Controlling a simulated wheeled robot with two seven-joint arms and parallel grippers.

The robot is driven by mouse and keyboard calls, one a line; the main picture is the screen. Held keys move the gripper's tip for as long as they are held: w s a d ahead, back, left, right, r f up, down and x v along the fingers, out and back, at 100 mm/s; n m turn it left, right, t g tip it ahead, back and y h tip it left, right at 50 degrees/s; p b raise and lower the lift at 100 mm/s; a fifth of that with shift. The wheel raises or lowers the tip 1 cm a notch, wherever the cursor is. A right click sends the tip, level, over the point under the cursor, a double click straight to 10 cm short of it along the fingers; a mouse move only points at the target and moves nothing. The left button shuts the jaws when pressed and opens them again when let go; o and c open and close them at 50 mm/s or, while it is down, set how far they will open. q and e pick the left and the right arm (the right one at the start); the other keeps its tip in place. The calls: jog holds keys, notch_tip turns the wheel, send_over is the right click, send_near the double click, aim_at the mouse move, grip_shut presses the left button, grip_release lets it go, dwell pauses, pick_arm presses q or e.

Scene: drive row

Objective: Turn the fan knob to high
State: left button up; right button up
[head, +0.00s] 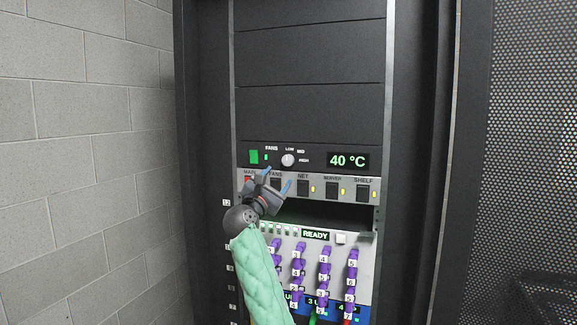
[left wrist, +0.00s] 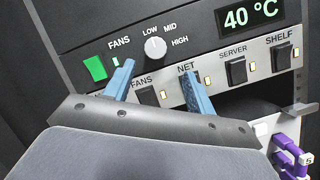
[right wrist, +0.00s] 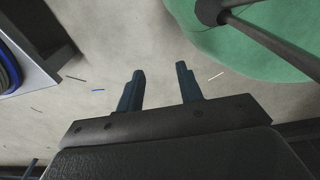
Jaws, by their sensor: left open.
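The fan knob (head: 288,160) is a round white dial on the dark fan panel, with LOW, MID and HIGH printed around it. It also shows in the left wrist view (left wrist: 155,48), where its mark appears to point up toward LOW. My left gripper (head: 277,178) is open and empty, just below the knob and apart from it. In the left wrist view its blue fingers (left wrist: 158,68) spread to either side below the knob. My right gripper (right wrist: 160,70) is open and empty over the floor, outside the head view.
A green indicator (head: 254,157) sits left of the knob and a 40 °C display (head: 348,161) to its right. A row of switches, including the NET switch (head: 303,187), lies just below. Purple plugs (head: 324,262) fill the lower panel. A perforated door (head: 530,140) stands at right.

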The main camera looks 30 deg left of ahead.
aim_at(287, 162)
pick_arm(q)
jog(key=w+r+n+p, duration=0.1)
jog(key=w, duration=0.1)
jog(key=w+r+n+p, duration=0.1)
jog(key=n, duration=0.1)
jog(key=w+a+r+n+p, duration=0.1)
jog(key=w, duration=0.1)
jog(key=shift+w+a+n+p, duration=0.1)
jog(key=shift+w+n+p, duration=0.2)
jog(key=shift+n, duration=0.1)
jog(key=shift+w+a+r, duration=0.1)
jog(key=shift+w+r, duration=0.05)
jog(key=shift+w, duration=0.5)
pick_arm(e)
jog(key=s+d, duration=0.1)
jog(key=s, duration=0.7)
jog(key=shift+s+d+f, duration=0.25)
jog(key=shift+d, duration=0.05)
pick_arm(q)
jog(key=c, duration=1)
jog(key=shift+o, duration=0.2)
pick_arm(e)
jog(key=shift+w+a, duration=0.1)
